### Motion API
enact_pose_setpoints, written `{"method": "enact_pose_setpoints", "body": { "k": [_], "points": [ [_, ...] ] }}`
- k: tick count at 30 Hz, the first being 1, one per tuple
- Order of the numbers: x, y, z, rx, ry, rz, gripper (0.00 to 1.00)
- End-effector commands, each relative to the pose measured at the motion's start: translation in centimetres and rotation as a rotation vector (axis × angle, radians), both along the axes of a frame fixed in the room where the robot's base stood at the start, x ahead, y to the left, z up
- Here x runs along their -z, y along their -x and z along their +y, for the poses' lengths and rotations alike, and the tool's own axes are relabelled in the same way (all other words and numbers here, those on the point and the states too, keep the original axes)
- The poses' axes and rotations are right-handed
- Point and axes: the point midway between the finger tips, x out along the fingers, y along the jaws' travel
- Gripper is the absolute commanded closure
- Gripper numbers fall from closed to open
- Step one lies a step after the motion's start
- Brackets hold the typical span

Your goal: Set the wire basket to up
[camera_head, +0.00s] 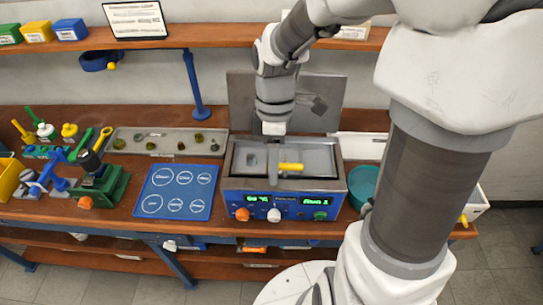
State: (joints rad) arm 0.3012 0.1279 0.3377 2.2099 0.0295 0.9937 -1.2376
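A blue bench-top bath (284,205) with a steel basin stands at the middle of the workbench. Its front carries green displays and orange, white and green knobs. A yellow handle (291,167) lies level inside the basin, seemingly part of the wire basket. The basket's mesh cannot be made out, and its height in the basin is hard to judge. My gripper (275,130) points down above the rear left of the basin, apart from the yellow handle. Its fingers are too small and hidden to read.
A grey lid or panel (240,100) stands upright behind the basin. A blue mat (176,191) with white outlines lies left of the bath. A teal bowl (362,184) sits close on its right, partly behind my arm. A tray of small parts (165,141) lies behind the mat.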

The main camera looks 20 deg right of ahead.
Motion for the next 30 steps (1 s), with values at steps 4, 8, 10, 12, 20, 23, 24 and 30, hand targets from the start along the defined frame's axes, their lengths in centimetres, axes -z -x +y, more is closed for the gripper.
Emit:
{"method": "enact_pose_setpoints", "body": {
  "k": [4,8,10,12,20,23,24,30],
  "points": [
    [0.0,0.0,0.0,0.000,0.000,0.001,0.50],
    [-0.9,-0.2,-0.1,0.001,0.000,-0.001,0.50],
    [-1.9,-0.4,-0.2,0.002,0.001,-0.003,0.50],
    [-3.3,-0.7,-0.2,0.002,0.001,-0.004,0.50],
    [-9.6,-1.9,-0.6,0.000,0.000,-0.005,0.50],
    [-12.0,-2.3,-0.7,0.000,0.001,-0.005,0.50],
    [-12.8,-2.5,-0.8,0.000,0.000,-0.004,0.50],
    [-15.9,-3.1,-1.0,0.000,0.000,-0.002,0.50]
  ]
}}
